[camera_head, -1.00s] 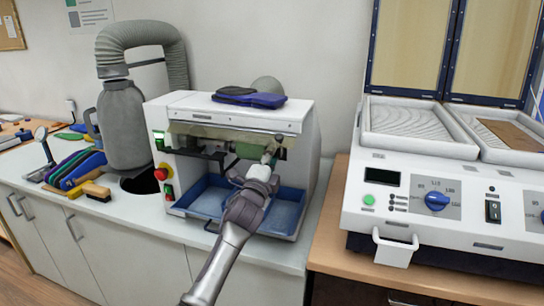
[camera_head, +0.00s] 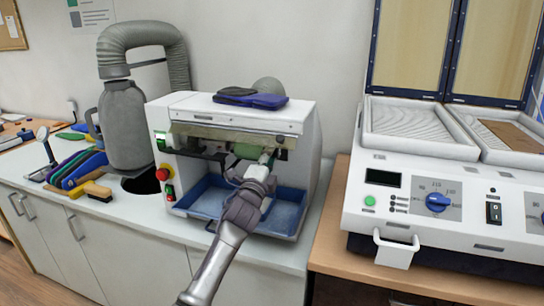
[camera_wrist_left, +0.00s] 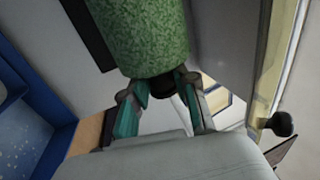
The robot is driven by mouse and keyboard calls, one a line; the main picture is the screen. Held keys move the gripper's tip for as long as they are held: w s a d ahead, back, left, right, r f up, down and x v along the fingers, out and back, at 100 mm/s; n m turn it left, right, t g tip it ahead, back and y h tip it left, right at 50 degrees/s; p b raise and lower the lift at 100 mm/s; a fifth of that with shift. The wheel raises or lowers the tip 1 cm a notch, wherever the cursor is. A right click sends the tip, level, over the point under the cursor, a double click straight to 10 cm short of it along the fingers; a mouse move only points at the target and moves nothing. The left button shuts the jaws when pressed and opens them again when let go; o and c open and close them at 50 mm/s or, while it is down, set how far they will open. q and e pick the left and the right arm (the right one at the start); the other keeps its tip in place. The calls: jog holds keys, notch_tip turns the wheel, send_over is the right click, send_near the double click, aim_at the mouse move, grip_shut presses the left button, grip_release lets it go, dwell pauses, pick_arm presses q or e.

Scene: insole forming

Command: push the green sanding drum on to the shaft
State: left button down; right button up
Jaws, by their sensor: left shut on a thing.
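The green sanding drum (camera_head: 245,151) lies level inside the opening of the white sanding machine (camera_head: 228,114). Its speckled green surface fills the top of the left wrist view (camera_wrist_left: 140,35). My left gripper (camera_head: 266,160) is at the drum's right end, its fingers pointing into the opening. In the left wrist view the gripper (camera_wrist_left: 160,90) has its teal-padded fingers at the drum's near end, shut around a dark round piece there. The shaft is hidden by the drum, so I cannot tell how far on the drum sits. My right gripper is out of view.
A blue tray (camera_head: 288,213) lies below the drum. A clear guard (camera_head: 190,131) hangs above the opening. Dark insoles (camera_head: 250,98) lie on top of the machine. A white heating unit (camera_head: 450,205) stands to the right, and a grey extractor (camera_head: 124,125) to the left.

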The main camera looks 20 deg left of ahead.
aim_at(256, 157)
pick_arm(q)
jog(key=shift+a+r+p, duration=0.1)
jog(key=shift+a+p, duration=0.3)
jog(key=shift+a, duration=1.3)
dwell(2.5)
jog(key=c, duration=0.8)
grip_release()
jog(key=shift+o, duration=1.2)
jog(key=shift+s+p, duration=0.45)
jog(key=shift+s+a+p, duration=0.15)
jog(key=shift+s+p, duration=0.85)
jog(key=shift+s, duration=0.85)
jog(key=shift+s+r+p, duration=0.1)
jog(key=shift+s+p, duration=0.9)
jog(key=shift+s, duration=1.5)
